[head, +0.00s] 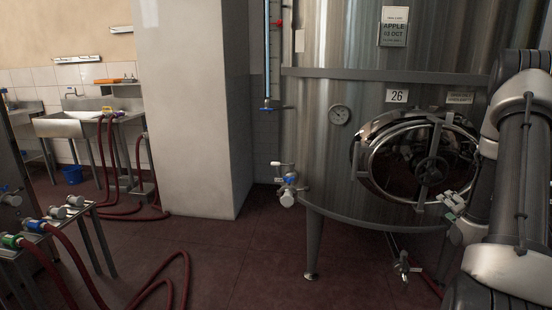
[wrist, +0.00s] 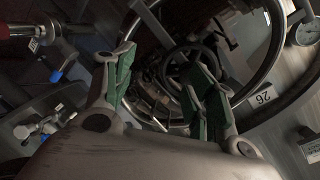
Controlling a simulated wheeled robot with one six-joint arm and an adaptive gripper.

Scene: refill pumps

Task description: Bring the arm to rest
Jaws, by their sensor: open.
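My arm shows at the right edge of the head view, in front of the steel tank (head: 330,170). My gripper (head: 452,204) is mostly hidden behind the arm there; only a small part shows near the tank's oval hatch (head: 385,165). In the wrist view my gripper (wrist: 160,95) has its two green-padded fingers well apart, with nothing between them. Behind the fingers the hatch's round rim (wrist: 268,70) and its dark handwheel show. I cannot tell the exact gap between fingers and hatch.
A valve (head: 287,185) juts from the tank's left side, and another valve (head: 403,262) sits low by my arm. Red hoses (head: 182,265) lie on the floor at left. A white pillar (head: 195,110) stands left of the tank. Floor between hoses and tank is clear.

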